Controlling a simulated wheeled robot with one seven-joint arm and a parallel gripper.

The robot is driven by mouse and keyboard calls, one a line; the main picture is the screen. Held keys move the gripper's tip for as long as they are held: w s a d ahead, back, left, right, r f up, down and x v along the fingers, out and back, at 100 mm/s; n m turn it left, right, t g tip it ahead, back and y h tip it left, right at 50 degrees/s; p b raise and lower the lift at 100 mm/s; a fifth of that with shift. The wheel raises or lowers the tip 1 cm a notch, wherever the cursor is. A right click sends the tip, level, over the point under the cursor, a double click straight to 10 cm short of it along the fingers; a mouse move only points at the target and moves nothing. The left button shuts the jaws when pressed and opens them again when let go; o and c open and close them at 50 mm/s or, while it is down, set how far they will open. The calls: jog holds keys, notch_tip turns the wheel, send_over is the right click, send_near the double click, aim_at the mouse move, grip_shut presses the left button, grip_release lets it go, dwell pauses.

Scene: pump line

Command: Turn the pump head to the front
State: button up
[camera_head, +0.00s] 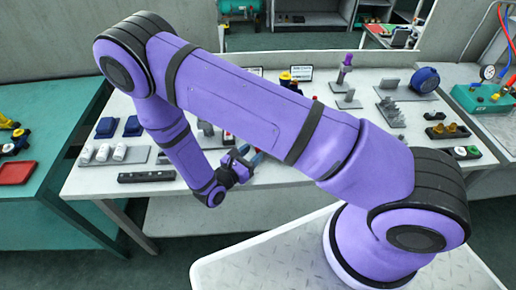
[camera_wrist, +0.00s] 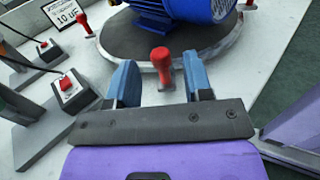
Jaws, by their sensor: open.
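In the wrist view a blue finned pump or motor body (camera_wrist: 178,12) sits on a dark round plate (camera_wrist: 125,42) with a pale rim. Its top is cut off by the frame edge. A red-knobbed peg (camera_wrist: 162,58) stands at the near rim of the plate. My gripper (camera_wrist: 161,75) is open, with its blue fingers on either side of this peg in the picture. I cannot tell whether they touch it. In the head view my gripper (camera_head: 249,157) is over the white table, and my arm hides the round plate.
More red knobs (camera_wrist: 84,22) stand around the plate. In the head view, white cylinders (camera_head: 103,153) and a dark strip (camera_head: 147,177) lie left of my gripper on the table (camera_head: 85,181).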

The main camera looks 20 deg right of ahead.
jog(key=shift+x, duration=1.75)
grip_shut()
